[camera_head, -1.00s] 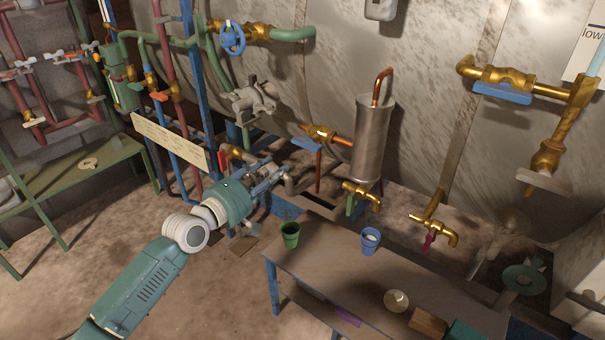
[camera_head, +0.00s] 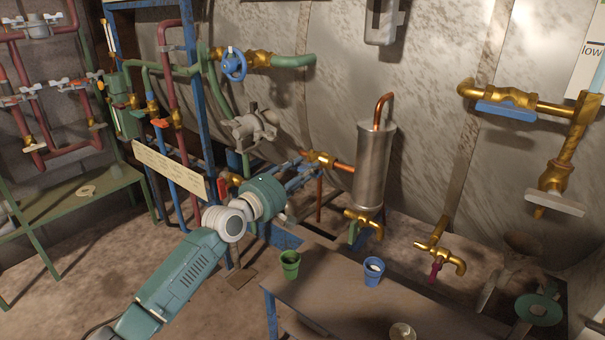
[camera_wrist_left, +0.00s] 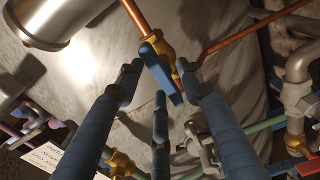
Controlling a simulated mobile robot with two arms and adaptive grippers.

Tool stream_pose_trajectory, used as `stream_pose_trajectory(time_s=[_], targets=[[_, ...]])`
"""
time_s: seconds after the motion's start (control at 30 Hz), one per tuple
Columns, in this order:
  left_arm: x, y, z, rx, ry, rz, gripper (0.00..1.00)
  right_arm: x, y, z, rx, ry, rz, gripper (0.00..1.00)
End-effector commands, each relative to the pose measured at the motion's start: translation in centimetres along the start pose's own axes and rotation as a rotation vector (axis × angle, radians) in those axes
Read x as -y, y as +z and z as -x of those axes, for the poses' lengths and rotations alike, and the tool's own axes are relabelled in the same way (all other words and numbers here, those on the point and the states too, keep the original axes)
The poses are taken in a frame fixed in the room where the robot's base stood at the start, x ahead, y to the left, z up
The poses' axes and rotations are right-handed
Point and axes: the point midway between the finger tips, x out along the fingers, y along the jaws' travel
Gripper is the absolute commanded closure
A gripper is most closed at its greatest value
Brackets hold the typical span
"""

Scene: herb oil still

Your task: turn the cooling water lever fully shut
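A brass valve (camera_head: 320,158) sits on the copper pipe beside the steel cylinder (camera_head: 372,165). Its blue lever (camera_wrist_left: 162,72) shows clearly in the left wrist view, slanting down and right from the brass body (camera_wrist_left: 157,50); in the head view my fingers largely hide it. I take this for the cooling water lever, though no label on it is readable. My left gripper (camera_head: 304,164) is at the valve. In the left wrist view its blue fingers (camera_wrist_left: 160,80) are spread, with the lever's free end in the gap between them; I see no clear contact. My right gripper is out of view.
A table (camera_head: 330,298) with a green cup (camera_head: 289,265) and a blue cup (camera_head: 373,271) stands below right. Brass taps (camera_head: 440,256) jut out above it. A grey valve (camera_head: 255,127) and a pipe rack with a paper sign (camera_head: 168,168) are close to the arm's left.

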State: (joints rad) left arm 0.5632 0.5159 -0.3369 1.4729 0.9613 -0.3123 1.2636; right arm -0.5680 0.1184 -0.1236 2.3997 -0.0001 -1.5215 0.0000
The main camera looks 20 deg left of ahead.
Motion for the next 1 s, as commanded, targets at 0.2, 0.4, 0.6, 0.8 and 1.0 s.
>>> stream_pose_trajectory(time_s=[0.2,0.4,0.6,0.8,1.0], targets=[[-0.04,-0.01,-0.02,0.0,0.001,0.0,0.63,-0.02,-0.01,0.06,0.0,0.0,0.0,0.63],[-0.03,-0.02,0.0,0.0,0.0,0.0,1.0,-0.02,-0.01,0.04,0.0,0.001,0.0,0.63],[-0.02,-0.03,0.01,-0.001,0.0,-0.004,1.0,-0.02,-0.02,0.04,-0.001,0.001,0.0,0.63],[-0.03,-0.03,0.01,-0.001,0.0,-0.047,1.0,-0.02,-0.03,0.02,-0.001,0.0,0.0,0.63],[-0.03,-0.01,0.01,-0.001,0.0,-0.165,1.0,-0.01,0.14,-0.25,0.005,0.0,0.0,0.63]])
